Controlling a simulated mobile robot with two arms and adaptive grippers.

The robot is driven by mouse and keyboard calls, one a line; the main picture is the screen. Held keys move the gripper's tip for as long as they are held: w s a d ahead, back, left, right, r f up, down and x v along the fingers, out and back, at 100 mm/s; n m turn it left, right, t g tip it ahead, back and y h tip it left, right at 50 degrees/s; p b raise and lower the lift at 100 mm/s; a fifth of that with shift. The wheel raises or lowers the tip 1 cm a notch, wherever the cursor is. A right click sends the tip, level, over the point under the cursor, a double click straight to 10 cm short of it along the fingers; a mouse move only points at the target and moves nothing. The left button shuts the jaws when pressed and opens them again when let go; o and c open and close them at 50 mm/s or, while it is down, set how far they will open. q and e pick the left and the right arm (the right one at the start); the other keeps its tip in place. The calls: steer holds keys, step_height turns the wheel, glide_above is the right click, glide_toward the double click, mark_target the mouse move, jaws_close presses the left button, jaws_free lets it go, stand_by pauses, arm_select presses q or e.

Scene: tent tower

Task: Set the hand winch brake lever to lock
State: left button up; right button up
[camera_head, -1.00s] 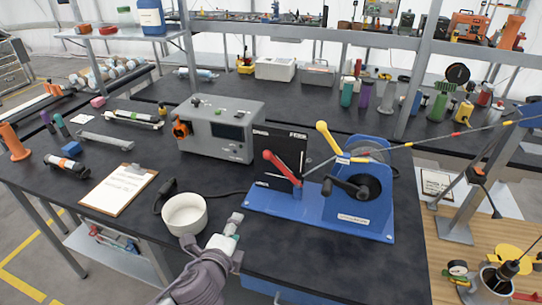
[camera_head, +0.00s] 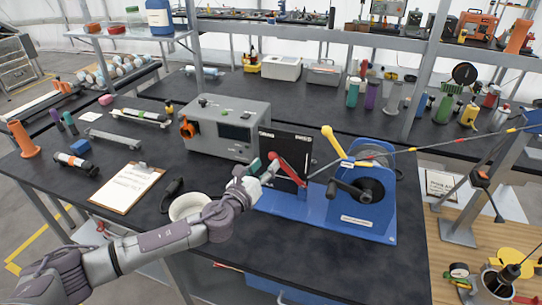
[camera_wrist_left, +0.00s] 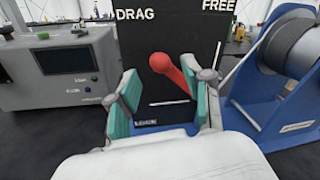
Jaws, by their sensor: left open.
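The hand winch (camera_head: 357,195) stands on a blue base plate on the black bench. Its black brake panel (camera_head: 290,143) carries the red brake lever (camera_head: 290,170). In the left wrist view the panel (camera_wrist_left: 165,28) reads DRAG at top left, FREE at top right and, apparently, LOCK at lower left. There the red lever (camera_wrist_left: 168,70) slants with its knob to the upper left, on the DRAG side. My left gripper (camera_head: 266,171) is in front of the panel, open, its green-padded fingers (camera_wrist_left: 162,98) to either side of the lever. My right gripper is out of view.
A grey instrument box (camera_head: 226,127) stands left of the panel. A white bowl (camera_head: 188,207) sits under my left arm, beside a clipboard (camera_head: 127,187). The yellow-handled lever (camera_head: 332,142), black crank (camera_head: 350,190) and taut cable (camera_head: 450,143) lie to the right.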

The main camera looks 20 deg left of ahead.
mark_target(271, 159)
arm_select(q)
steer(key=shift+w+d, duration=0.2)
steer(key=shift+w, duration=0.8)
steer(key=shift+w+d, duration=0.2)
steer(key=shift+w, duration=0.8)
steer(key=shift+c, duration=0.3)
jaws_close()
steer(key=shift+f, duration=0.1)
